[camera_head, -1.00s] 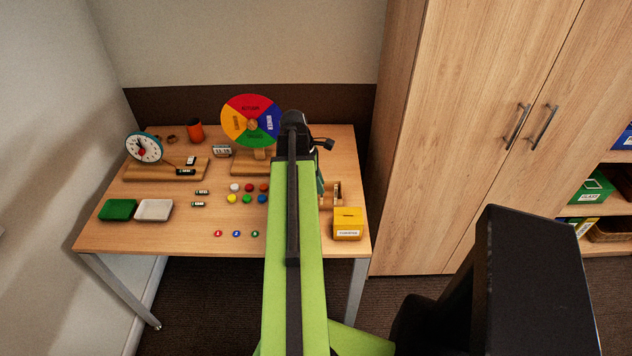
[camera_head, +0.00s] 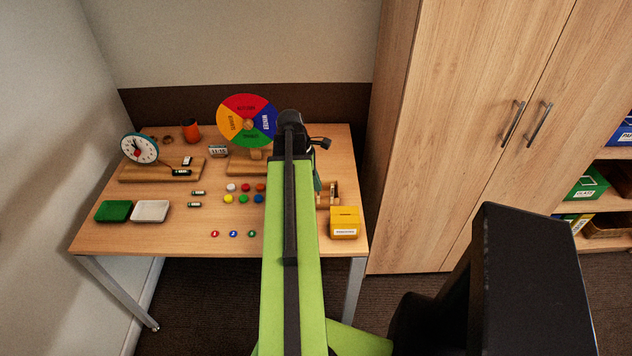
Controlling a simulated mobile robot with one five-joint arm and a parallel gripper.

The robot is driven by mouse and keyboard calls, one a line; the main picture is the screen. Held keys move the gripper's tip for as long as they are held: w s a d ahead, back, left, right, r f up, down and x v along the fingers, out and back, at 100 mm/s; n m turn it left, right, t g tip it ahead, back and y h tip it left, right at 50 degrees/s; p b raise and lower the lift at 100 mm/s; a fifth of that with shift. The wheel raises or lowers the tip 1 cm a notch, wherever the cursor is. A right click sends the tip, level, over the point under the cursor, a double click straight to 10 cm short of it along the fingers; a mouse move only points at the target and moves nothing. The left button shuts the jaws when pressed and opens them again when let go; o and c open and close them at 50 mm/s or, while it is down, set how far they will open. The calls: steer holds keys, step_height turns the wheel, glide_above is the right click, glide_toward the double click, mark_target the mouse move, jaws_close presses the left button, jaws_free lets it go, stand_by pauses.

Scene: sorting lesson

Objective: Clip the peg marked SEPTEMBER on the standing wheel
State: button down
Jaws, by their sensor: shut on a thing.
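The standing wheel (camera_head: 239,110) is upright on a wooden foot at the back of the desk, with red, blue, green and orange quarters bearing season names. My gripper (camera_head: 320,143) shows only in part, as dark pieces at the far end of my arm, just right of the wheel. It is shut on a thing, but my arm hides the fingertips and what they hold. Whether the gripper touches the wheel cannot be told. I cannot make out a peg marked SEPTEMBER. A small wooden holder (camera_head: 334,196) stands right of my arm, partly covered by it.
A clock (camera_head: 139,148) on a wooden base, an orange cup (camera_head: 191,130), a green tray (camera_head: 113,211) and a white tray (camera_head: 150,211) are at left. Several coloured buttons (camera_head: 229,199) lie mid-desk. A yellow box (camera_head: 345,222) stands front right, near the cupboard (camera_head: 470,100).

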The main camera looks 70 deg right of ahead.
steer(key=shift+r+p, duration=2.05)
steer(key=shift+r, duration=0.2)
